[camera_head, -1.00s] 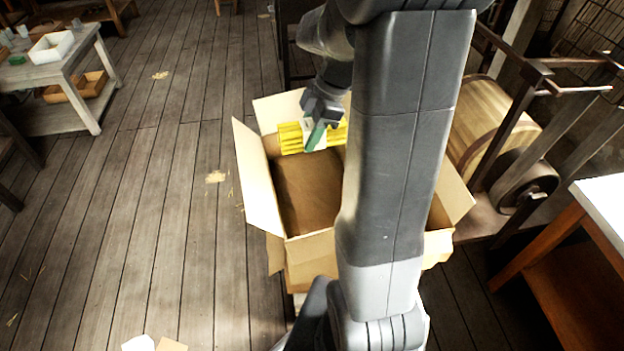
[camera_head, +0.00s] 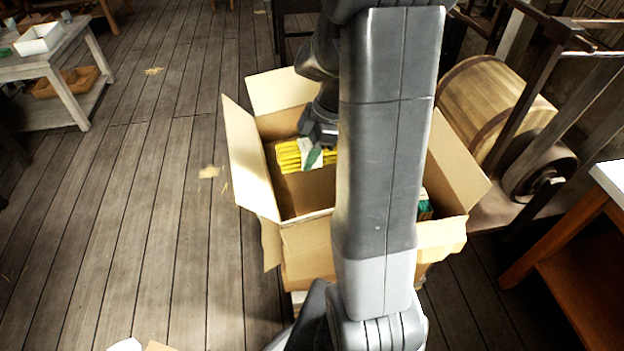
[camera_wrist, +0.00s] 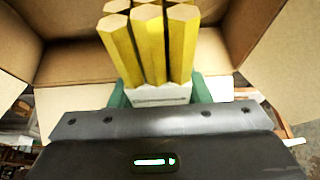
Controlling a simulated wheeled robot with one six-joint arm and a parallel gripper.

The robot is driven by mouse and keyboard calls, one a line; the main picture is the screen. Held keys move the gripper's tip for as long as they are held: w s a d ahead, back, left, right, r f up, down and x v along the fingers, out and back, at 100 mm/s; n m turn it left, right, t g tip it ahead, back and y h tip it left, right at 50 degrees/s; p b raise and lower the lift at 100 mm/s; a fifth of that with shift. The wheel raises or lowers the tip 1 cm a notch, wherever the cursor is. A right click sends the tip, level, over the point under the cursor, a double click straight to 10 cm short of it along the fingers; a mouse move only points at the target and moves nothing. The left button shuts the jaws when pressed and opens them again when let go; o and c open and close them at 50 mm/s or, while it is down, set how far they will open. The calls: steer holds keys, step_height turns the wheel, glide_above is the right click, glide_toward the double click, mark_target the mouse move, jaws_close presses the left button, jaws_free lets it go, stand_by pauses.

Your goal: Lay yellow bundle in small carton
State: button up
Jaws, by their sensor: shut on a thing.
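The yellow bundle (camera_head: 290,157) is several yellow hexagonal sticks with a pale paper band around them. It also shows in the wrist view (camera_wrist: 150,45), its stick ends pointing away from my gripper. My gripper (camera_head: 316,155) is shut on the banded middle of the bundle, with green finger pads on either side of the band. The open carton (camera_head: 247,150) has its flaps spread outward. My gripper holds the bundle inside the carton's opening, toward the far wall. I cannot tell whether the bundle touches the floor of the carton. My arm hides the middle of the carton.
A small green and red thing (camera_head: 424,207) shows inside the carton's right side. A wooden drum (camera_head: 490,110) stands to the right, near a bench (camera_head: 590,220). A table with a white tray (camera_head: 38,38) is at the far left. The plank floor on the left is mostly clear.

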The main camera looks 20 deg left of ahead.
step_height(320, 180, down, 9)
steer(key=shift+f, duration=0.15)
stand_by(0.4)
steer(key=shift+f+b, duration=0.35)
steer(key=shift+f+b, duration=0.3)
steer(key=shift+b, duration=0.2)
steer(key=o, duration=1.1)
steer(key=shift+r, duration=0.15)
